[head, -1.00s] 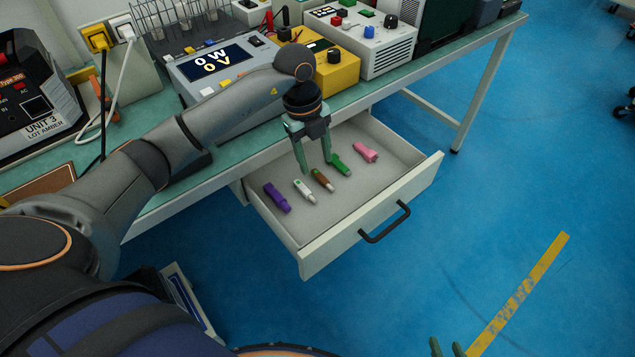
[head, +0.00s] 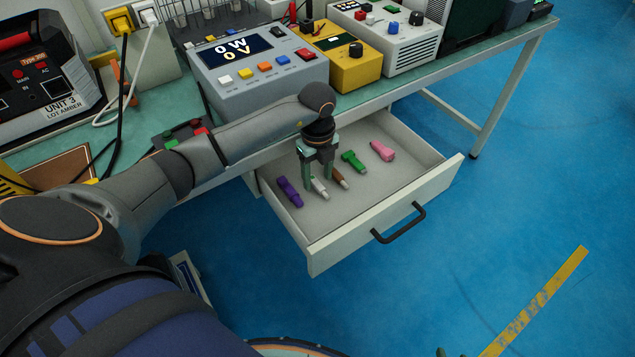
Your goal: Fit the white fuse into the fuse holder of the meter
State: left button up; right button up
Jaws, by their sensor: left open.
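The white fuse (head: 320,188) lies in the open drawer between a purple fuse and a brown one. My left gripper (head: 320,183) is open and points down into the drawer. Its fingers are at the white fuse, one on each side in the picture, and partly cover it; I cannot tell whether they touch it. The grey meter (head: 229,75) stands on the bench and its display reads 0 W and 0 V. I cannot make out its fuse holder. Only a dark green tip of my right gripper (head: 441,352) shows at the bottom edge.
The drawer (head: 350,231) also holds a purple fuse (head: 290,192), a brown fuse (head: 340,178), a green fuse (head: 354,161) and a pink fuse (head: 383,151). A yellow device (head: 351,69) and a black-and-red unit (head: 40,90) flank the meter. My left forearm passes before the bench edge.

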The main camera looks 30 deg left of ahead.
pick_arm(q)
jog(key=shift+f, duration=0.95)
grip_shut()
